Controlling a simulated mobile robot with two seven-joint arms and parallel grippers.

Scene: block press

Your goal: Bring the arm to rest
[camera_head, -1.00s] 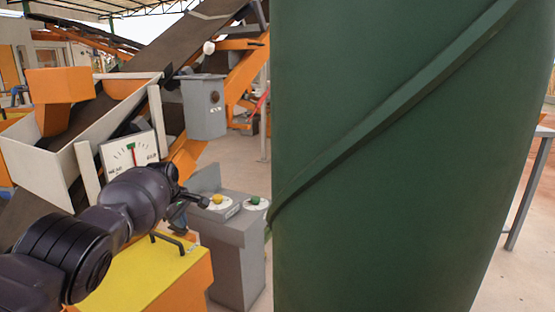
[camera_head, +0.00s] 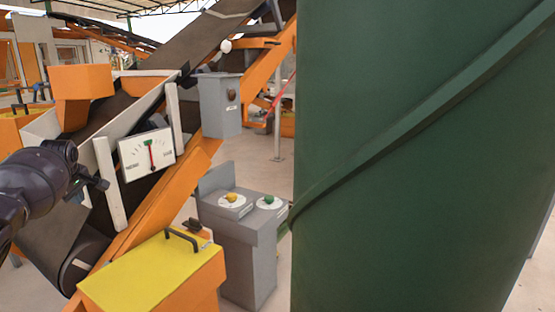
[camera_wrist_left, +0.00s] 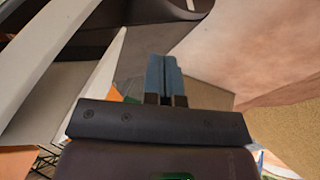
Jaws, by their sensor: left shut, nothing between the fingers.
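My left gripper (camera_head: 98,190) is at the left side of the head view, at the end of my dark arm. It is in the air in front of the conveyor and to the left of the dial gauge (camera_head: 147,154). In the left wrist view its two blue-grey fingers (camera_wrist_left: 166,78) are together with nothing between them. My right gripper is not in view.
A large green column (camera_head: 400,160) fills the right of the head view. A grey console (camera_head: 248,245) with a yellow and a green button stands left of it. A yellow-topped orange box (camera_head: 150,275) with a black handle is in front. A grey box (camera_head: 219,105) hangs behind.

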